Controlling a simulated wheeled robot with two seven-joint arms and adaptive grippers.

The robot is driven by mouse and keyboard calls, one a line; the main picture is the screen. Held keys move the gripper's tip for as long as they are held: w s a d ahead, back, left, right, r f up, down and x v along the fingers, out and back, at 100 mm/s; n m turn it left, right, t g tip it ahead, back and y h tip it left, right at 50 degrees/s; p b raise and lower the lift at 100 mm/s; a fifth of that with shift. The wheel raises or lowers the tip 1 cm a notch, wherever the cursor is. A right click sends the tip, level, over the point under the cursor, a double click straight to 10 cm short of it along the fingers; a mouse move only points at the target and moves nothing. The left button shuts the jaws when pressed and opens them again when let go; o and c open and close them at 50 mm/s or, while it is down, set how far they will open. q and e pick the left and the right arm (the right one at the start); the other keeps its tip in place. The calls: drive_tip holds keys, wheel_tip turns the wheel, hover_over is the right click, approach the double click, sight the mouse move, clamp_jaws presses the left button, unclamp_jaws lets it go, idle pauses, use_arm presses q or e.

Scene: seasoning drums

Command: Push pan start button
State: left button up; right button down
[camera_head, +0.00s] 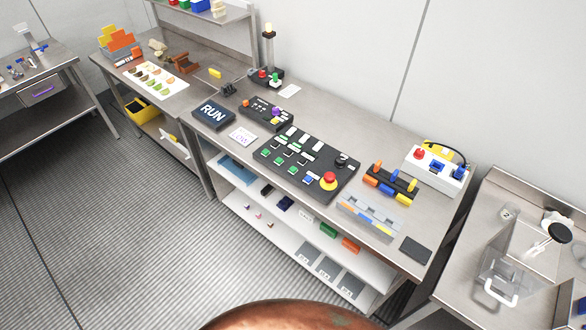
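A large black control panel (325,192) lies on the long metal bench. It carries several green buttons (278,160), white label plates, a blue button (308,180) and a red mushroom button (329,180) on a yellow base. A smaller black box (258,118) with orange and purple knobs sits behind it to the left. Another small box with a red and a green button (275,78) stands further back. The lettering is too small to tell which button is the pan start. Neither of my grippers is in view.
A RUN sign (212,113) and a white card (242,137) lie left of the panel. Coloured levers (391,181) and a white switch box (436,171) stand to its right. The floor (130,230) left of the bench is clear.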

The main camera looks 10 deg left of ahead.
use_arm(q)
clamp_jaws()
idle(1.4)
